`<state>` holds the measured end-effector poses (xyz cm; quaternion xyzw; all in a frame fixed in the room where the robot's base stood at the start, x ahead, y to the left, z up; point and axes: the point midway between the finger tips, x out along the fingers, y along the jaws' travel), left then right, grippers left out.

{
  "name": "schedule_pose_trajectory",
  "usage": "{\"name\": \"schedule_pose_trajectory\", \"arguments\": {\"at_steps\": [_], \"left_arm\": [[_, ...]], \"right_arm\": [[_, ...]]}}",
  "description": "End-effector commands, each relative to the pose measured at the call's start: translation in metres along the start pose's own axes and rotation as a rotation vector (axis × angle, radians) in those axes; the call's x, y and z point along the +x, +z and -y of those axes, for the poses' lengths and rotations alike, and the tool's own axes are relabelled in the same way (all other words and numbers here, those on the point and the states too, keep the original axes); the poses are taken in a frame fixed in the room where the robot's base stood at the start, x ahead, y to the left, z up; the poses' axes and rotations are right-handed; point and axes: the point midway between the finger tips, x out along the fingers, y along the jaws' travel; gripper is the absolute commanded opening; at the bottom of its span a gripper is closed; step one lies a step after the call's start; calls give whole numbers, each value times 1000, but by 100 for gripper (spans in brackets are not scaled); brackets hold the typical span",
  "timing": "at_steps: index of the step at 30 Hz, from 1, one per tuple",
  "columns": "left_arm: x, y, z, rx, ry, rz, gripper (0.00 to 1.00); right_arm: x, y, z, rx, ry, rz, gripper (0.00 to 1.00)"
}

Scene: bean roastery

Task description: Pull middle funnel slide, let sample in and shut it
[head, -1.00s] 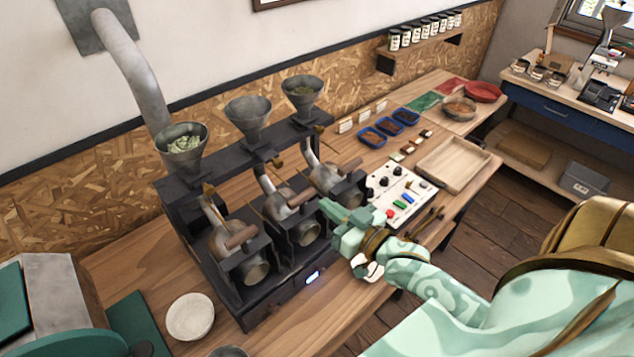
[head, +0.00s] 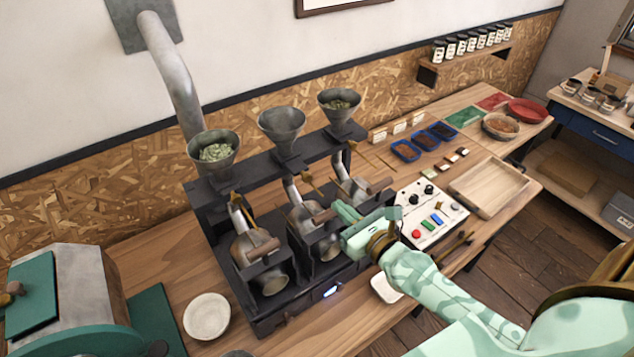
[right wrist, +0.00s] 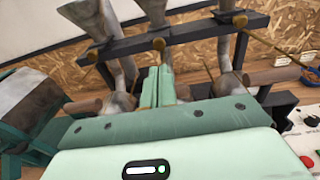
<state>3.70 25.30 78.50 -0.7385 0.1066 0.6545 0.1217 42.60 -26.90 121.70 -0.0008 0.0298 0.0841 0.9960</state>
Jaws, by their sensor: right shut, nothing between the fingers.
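The middle funnel (head: 281,126) is a grey metal cone on the black roaster frame, and no beans show inside it. Its slide has a small brass knob (head: 306,177) below the funnel, which also shows in the right wrist view (right wrist: 158,43). My right gripper (head: 338,207) is shut and empty, in front of the middle and right drums, below and to the right of that knob. In the right wrist view its fingers (right wrist: 157,84) point up towards the knob, seemingly apart from it. My left gripper is out of view.
The left funnel (head: 213,150) holds pale green beans; the right funnel (head: 340,102) also holds beans. Wooden-handled drums stand close around my right gripper. A control panel (head: 432,214) and a wooden tray (head: 490,190) lie to the right, a white bowl (head: 207,317) front left.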

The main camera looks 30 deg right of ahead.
Motion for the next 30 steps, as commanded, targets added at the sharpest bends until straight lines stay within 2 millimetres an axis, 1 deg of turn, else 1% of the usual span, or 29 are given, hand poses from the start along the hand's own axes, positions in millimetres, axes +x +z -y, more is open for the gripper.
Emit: {"name": "schedule_pose_trajectory", "arguments": {"at_steps": [1, 6, 9, 12, 15, 18, 28, 30], "left_arm": [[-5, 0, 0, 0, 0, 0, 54], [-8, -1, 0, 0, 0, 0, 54], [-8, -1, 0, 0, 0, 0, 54], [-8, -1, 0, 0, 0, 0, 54], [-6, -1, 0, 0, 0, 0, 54], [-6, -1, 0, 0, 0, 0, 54], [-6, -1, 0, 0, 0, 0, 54], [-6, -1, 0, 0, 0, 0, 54]], "right_arm": [[12, 4, 0, 2, 0, 3, 0], [48, 2, 0, 0, -1, 3, 0], [67, 1, 0, -1, 0, 2, 0], [81, 0, -1, -1, 0, 1, 0], [90, 0, -1, -2, 1, 0, 0], [95, 0, -1, -3, 1, 0, 0], [96, 0, -1, -3, 1, 0, 0], [99, 0, 0, -3, 1, 0, 0]]}}
